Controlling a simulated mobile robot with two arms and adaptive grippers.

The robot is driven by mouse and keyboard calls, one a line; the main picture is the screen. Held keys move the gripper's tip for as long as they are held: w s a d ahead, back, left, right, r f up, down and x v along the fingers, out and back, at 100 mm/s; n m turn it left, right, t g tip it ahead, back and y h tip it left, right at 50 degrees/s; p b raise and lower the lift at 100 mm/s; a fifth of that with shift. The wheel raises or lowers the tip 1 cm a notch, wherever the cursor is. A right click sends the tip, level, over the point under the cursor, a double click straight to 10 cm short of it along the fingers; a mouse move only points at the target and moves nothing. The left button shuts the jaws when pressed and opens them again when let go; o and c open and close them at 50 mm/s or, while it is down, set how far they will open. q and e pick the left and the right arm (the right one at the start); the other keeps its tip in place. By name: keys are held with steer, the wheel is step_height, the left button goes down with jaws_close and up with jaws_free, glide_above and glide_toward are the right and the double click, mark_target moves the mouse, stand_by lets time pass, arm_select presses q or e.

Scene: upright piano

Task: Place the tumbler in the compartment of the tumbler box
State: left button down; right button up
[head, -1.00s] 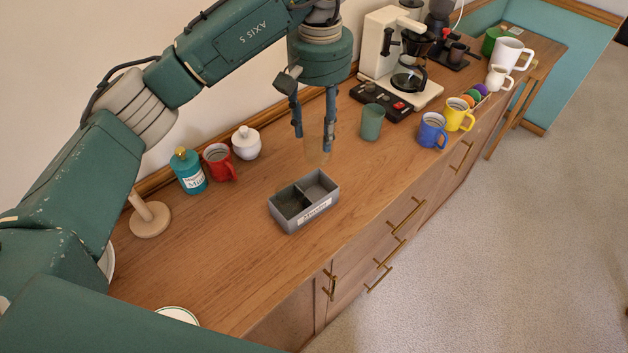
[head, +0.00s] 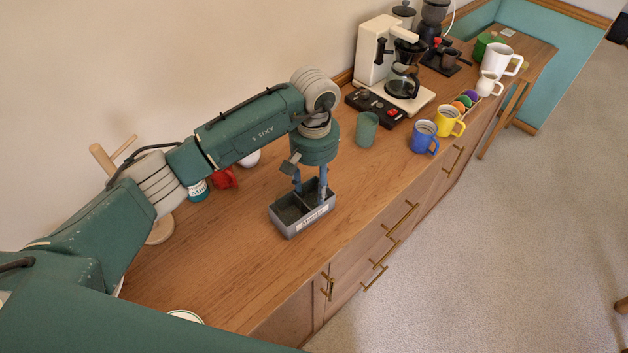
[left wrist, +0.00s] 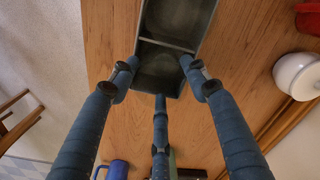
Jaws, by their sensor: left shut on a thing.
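A grey two-compartment box (head: 322,213) with a label on its front stands on the wooden cabinet top; it also shows in the left wrist view (left wrist: 168,44). My left gripper (head: 311,188) points straight down over its right compartment, fingertips at about rim height. It is shut on a clear tumbler (head: 311,192), which is see-through and hardly shows between the fingers. In the left wrist view the fingers (left wrist: 160,72) surround the nearer compartment. I cannot tell whether the tumbler touches the compartment floor. The other compartment looks empty. My right gripper is not in view.
A green tumbler (head: 367,129) stands behind and right of the box. Blue (head: 424,138) and yellow (head: 448,121) mugs and a coffee machine (head: 375,55) are farther right. A red mug (head: 225,178) is partly behind my arm.

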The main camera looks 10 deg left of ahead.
arm_select(q)
steer(key=shift+f, duration=0.15)
steer(key=c, duration=0.9)
jaws_free()
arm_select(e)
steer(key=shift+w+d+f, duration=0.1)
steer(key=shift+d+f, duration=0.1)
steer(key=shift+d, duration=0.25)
arm_select(q)
steer(key=shift+r, duration=0.5)
step_height(320, 180, up, 12)
steer(key=b, duration=0.3)
steer(key=shift+f+b, duration=0.25)
steer(key=shift+b, duration=0.15)
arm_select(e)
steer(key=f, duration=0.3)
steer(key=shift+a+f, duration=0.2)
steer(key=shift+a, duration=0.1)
